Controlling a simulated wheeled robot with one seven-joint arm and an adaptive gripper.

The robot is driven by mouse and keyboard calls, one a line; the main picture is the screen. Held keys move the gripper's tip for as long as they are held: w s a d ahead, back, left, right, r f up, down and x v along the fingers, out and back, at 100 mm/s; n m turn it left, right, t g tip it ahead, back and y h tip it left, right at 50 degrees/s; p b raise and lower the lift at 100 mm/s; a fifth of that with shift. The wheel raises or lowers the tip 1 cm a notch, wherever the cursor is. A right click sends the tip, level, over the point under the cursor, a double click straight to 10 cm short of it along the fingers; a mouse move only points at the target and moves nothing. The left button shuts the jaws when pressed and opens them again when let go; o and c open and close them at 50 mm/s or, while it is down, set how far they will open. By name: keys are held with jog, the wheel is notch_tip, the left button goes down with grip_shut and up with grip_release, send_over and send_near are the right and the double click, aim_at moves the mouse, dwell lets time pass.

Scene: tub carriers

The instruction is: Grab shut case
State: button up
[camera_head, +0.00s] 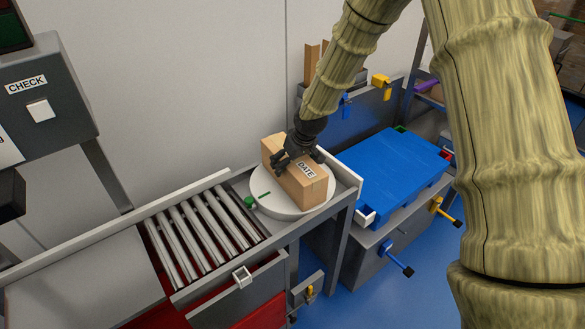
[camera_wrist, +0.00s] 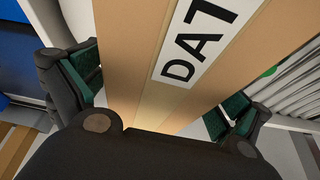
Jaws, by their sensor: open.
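The shut case is a closed brown cardboard box (camera_head: 311,187) with a white DATE label, lying on a round white turntable (camera_head: 265,200) in the head view. My gripper (camera_head: 297,153) is over the box from above, with its dark fingers around the box's upper part. In the wrist view the box (camera_wrist: 125,60) fills the middle, with its label cut off at the top. My gripper (camera_wrist: 155,95) has one green-padded finger on each side of the box. The fingers are apart, and I cannot tell whether the pads touch the box.
A roller conveyor (camera_head: 205,232) leads left from the turntable to a flat grey surface (camera_head: 85,285). A blue platform (camera_head: 390,165) stands to the right. A CHECK panel (camera_head: 45,100) is at the left, and a pale wall stands behind the conveyor.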

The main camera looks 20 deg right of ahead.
jog(key=shift+w+f, duration=0.1)
jog(key=shift+f, duration=0.15)
jog(key=c, duration=1.9)
jog(key=shift+r, duration=0.1)
jog(key=shift+c, duration=0.7)
jog(key=shift+w+r, duration=0.1)
jog(key=shift+r, duration=0.05)
